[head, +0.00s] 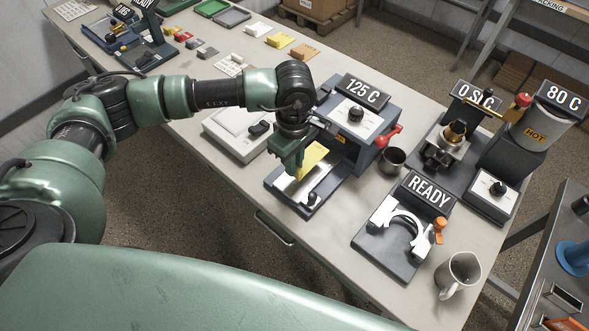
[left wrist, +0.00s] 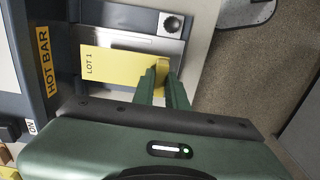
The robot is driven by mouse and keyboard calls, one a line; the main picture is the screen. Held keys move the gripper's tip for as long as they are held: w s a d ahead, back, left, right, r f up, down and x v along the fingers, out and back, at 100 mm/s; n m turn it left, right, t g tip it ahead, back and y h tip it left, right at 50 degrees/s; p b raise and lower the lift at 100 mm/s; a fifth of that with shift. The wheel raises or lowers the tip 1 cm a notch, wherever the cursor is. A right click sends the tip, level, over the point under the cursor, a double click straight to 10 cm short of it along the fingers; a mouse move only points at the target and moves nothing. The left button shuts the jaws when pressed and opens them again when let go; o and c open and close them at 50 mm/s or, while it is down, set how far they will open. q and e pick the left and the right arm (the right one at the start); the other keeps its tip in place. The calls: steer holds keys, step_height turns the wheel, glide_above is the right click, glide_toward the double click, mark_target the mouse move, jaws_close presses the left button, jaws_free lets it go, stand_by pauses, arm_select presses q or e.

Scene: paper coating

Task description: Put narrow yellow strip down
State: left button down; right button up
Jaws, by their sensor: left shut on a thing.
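The narrow yellow strip (head: 313,157) is over the bed of the hot bar machine (head: 372,133), whose sign reads 125 C. In the left wrist view the strip (left wrist: 112,64) lies flat, marked LOT 1. My left gripper (left wrist: 162,78) is shut on its right end there. The left gripper (head: 298,172) also shows in the head view, pointing down over the metal bed. I cannot tell whether the strip touches the bed. The HOT BAR label (left wrist: 49,62) is to the left of the strip. My right gripper is in neither view.
The READY fixture (head: 400,235) and a pitcher (head: 459,274) are nearer. Colored blocks (head: 281,40) lie farther back. The table's front left strip is clear.

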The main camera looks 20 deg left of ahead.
mark_target(294, 184)
arm_select(q)
steer(key=shift+f, duration=0.75)
step_height(294, 184, down, 3)
steer(key=shift+r+p, duration=0.2)
steer(key=shift+p, duration=0.4)
steer(key=shift+f, duration=0.5)
steer(key=shift+f, duration=0.1)
steer(key=shift+f, duration=0.15)
steer(key=c, duration=1.4)
jaws_free()
steer(key=shift+c, duration=0.2)
steer(key=shift+r, duration=0.2)
